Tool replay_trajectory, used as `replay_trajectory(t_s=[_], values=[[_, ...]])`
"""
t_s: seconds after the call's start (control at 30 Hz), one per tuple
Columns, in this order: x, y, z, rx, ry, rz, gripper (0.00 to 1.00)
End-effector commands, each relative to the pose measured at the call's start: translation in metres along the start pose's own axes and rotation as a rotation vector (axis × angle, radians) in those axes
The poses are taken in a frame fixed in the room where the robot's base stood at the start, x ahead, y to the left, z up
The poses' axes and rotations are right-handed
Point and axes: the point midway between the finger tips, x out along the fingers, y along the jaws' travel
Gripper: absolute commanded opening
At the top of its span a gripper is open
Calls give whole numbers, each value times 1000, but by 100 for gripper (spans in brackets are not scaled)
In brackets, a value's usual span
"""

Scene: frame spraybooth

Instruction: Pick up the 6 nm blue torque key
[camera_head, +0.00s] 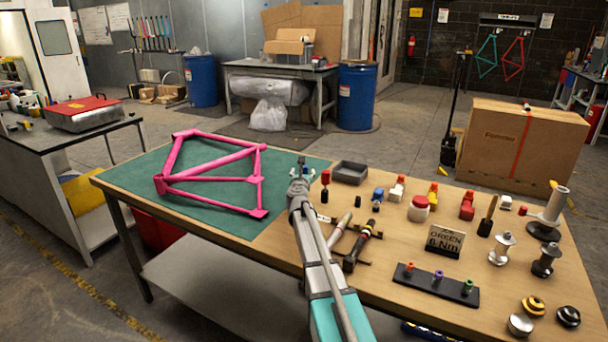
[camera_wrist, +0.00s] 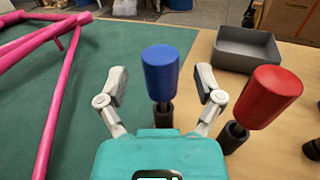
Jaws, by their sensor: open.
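A blue-capped key (camera_wrist: 162,75) on a dark shaft stands upright at the edge of the green mat, between the two fingers of my gripper (camera_wrist: 162,84) in the wrist view. The fingers are open, with a visible gap on each side of the blue cap. A red-capped key (camera_wrist: 268,97) stands close to the right finger; it also shows in the head view (camera_head: 325,178). In the head view my gripper (camera_head: 299,174) is over the mat's right edge and largely hides the blue key. No torque marking is readable on the blue cap.
A grey tray (camera_head: 350,173) lies behind the red key. A sign (camera_head: 444,240) seems to read "GREEN 6 Nm". A pink bicycle frame (camera_head: 210,178) lies on the green mat (camera_head: 130,178). Tools and a black rack (camera_head: 435,286) occupy the wooden table to the right.

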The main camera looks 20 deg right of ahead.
Motion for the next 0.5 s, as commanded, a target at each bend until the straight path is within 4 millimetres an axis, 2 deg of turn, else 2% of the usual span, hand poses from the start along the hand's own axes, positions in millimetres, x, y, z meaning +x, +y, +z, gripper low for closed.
replay_trajectory(t_s=[0.03, 0.17, 0.5], values=[[9, 0, 0, 0, 0, 0, 85], [18, 0, 0, 0, 0, 0, 85], [19, -2, 0, 0, 0, -2, 85]])
